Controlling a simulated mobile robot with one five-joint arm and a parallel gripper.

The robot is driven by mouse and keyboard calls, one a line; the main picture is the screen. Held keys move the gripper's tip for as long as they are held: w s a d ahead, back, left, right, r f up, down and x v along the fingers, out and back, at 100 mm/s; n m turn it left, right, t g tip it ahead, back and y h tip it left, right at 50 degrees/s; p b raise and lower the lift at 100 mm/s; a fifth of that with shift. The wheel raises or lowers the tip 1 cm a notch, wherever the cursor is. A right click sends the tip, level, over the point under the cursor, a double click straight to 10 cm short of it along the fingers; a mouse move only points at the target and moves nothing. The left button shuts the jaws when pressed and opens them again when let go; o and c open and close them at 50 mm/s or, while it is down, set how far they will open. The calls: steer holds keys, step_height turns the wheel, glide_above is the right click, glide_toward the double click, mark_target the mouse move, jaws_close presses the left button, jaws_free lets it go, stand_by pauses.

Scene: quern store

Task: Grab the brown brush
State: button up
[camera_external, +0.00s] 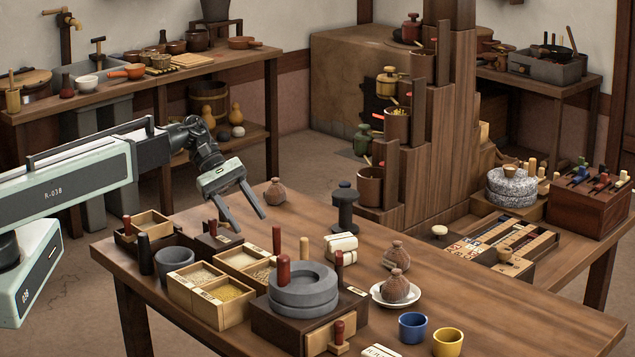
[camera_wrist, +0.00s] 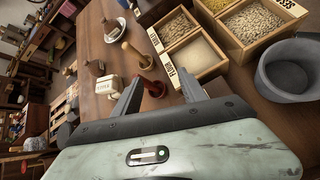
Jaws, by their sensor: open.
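My gripper (camera_external: 250,222) is open and empty above the back left part of the wooden table, its two fingers pointing down. No thing reads surely as the brown brush. A small upright tool with a brown-red handle (camera_external: 338,331) and tan foot stands by the quern's front and may be it. A slim brown handle (camera_external: 276,240) stands upright behind the grain boxes, to the right of my fingers.
A grey stone quern (camera_external: 303,290), grain boxes (camera_external: 222,303) and a grey cup (camera_external: 174,261) crowd the table's left half. A dark spool-shaped stand (camera_external: 345,207) and a clay jar (camera_external: 275,192) stand behind. A saucer (camera_external: 408,301) and blue cup (camera_external: 412,327) are right. The table's right side is clearer.

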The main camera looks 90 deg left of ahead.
mark_target(224, 222)
steer(key=s+a+f+n+t+b, duration=0.1)
steer(key=s+a+n, duration=0.1)
steer(key=a, duration=0.1)
steer(key=s+a+f+n+t+b, duration=0.1)
steer(key=s+a+b, duration=0.1)
steer(key=a, duration=0.2)
steer(key=s+a+f+n+t+b, duration=0.1)
steer(key=a+n, duration=0.1)
steer(key=a, duration=0.2)
steer(key=shift+s+a+f+n, duration=0.15)
steer(key=shift+s+f+n, duration=0.15)
steer(key=shift+s, duration=0.1)
steer(key=s+a+n+t+b, duration=0.1)
steer(key=s+a, duration=0.1)
steer(key=s+a+n+b, duration=0.1)
steer(key=s+a, duration=0.1)
steer(key=s, duration=0.1)
steer(key=shift+a+t+y, duration=0.35)
steer(key=shift+t+y, duration=0.05)
steer(key=shift+r, duration=0.1)
steer(key=b+x, duration=0.3)
steer(key=x, duration=0.5)
steer(key=shift+s, duration=0.1)
jaws_close()
